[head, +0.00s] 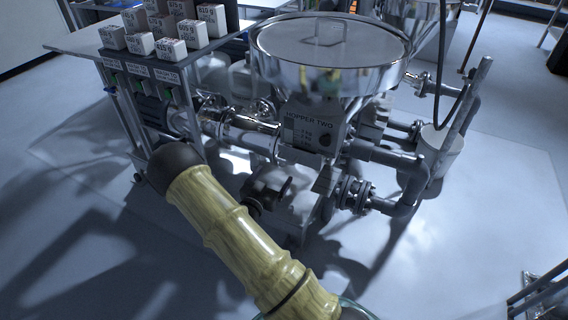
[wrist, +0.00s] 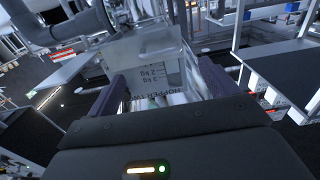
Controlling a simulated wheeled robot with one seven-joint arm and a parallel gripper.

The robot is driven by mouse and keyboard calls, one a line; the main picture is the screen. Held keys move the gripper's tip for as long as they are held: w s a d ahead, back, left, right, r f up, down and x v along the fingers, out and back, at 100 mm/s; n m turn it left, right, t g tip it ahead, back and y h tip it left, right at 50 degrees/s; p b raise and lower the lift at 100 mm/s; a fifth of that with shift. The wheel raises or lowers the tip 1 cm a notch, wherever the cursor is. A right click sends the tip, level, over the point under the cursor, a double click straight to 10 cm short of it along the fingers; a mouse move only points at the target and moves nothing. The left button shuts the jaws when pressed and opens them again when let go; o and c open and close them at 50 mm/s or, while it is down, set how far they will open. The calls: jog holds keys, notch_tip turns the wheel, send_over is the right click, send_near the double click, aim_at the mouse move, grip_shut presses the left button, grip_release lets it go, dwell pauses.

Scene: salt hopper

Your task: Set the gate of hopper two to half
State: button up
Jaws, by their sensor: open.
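Hopper two (head: 330,50) is a shiny metal funnel with a lid, at the upper middle of the head view. Below it is a grey box (head: 300,125) lettered HOPPER TWO, with small print and a dark round spot (head: 325,139) on its face. I cannot make out the gate or its setting. In the wrist view the lettered face (wrist: 150,65) appears upside down beyond my gripper (wrist: 162,76). The two purple fingers are apart, with nothing held between them. The head view does not clearly show my gripper.
A table (head: 75,42) with several labelled white blocks (head: 165,48) stands at the left. Pipes (head: 400,165) and a white bucket (head: 440,155) are right of the hopper. A second funnel (head: 415,15) stands behind.

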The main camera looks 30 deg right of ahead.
aim_at(284, 161)
jog(key=b+x, duration=0.1)
jog(key=x, duration=0.7)
jog(key=shift+w+d+b, duration=0.2)
jog(key=shift+d+b, duration=0.05)
jog(key=shift+b, duration=0.05)
jog(key=c, duration=1.3)
jog(key=shift+o, duration=0.2)
jog(key=v, duration=0.4)
jog(key=shift+a+p, duration=0.1)
jog(key=shift+p, duration=0.3)
jog(key=o, duration=1.3)
jog(key=shift+c, duration=0.2)
jog(key=p+v, duration=0.3)
jog(key=v, duration=1.4)
jog(key=shift+s, duration=0.15)
jog(key=shift+s+a, duration=0.1)
